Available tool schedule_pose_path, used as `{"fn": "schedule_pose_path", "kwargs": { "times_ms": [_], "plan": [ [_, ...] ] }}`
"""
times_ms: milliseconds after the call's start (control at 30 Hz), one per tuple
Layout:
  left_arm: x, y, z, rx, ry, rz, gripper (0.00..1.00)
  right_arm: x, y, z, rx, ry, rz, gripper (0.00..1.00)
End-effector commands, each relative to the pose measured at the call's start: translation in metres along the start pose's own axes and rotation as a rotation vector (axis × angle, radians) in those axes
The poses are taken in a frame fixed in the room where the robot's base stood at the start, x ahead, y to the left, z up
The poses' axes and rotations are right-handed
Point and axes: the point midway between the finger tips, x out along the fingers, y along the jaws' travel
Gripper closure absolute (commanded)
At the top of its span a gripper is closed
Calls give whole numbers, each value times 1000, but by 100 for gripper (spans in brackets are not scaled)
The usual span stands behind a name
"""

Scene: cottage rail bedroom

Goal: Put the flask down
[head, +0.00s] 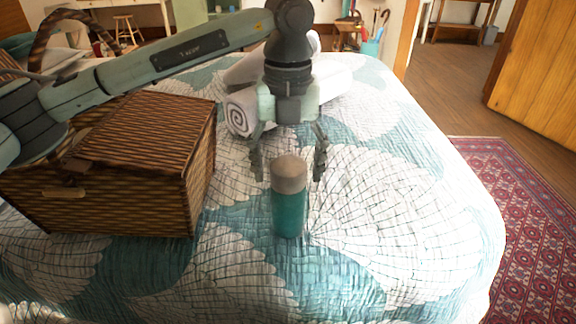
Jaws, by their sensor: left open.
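The flask (288,205) has a teal body and a grey-brown cap. It stands upright on the bed's teal and white quilt (400,215), near the middle of the head view. My left gripper (290,168) points down at the flask, with its fingers spread apart on either side of the cap. Clear gaps show between the fingers and the flask in this view. My right gripper is not in view.
A woven wicker basket (150,135) with a lid stands on the bed to the left, under my left arm. Rolled white towels (240,112) lie behind the gripper. The quilt right of the flask is clear. A red patterned rug (530,215) lies beyond the bed's right edge.

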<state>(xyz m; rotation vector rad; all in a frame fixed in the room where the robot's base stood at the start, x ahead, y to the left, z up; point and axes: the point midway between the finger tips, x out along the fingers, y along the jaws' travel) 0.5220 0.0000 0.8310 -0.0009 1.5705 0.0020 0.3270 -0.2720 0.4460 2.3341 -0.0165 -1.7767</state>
Motion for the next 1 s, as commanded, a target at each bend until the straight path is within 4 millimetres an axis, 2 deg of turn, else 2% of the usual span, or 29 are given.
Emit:
{"fn": "schedule_pose_path", "kwargs": {
  "times_ms": [133,233,500,700,833,1000],
  "plan": [
    [-4,0,0,0,0,0,28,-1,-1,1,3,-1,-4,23],
    [-17,0,1,-1,-4,0,28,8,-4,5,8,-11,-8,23],
    [-76,-1,1,0,-4,-2,28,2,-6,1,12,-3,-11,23],
    [-109,0,1,0,-2,0,28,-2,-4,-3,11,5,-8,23],
    [-120,0,0,1,-1,-1,28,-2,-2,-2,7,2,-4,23],
    [-123,0,0,2,0,0,28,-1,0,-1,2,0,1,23]
  ]
}}
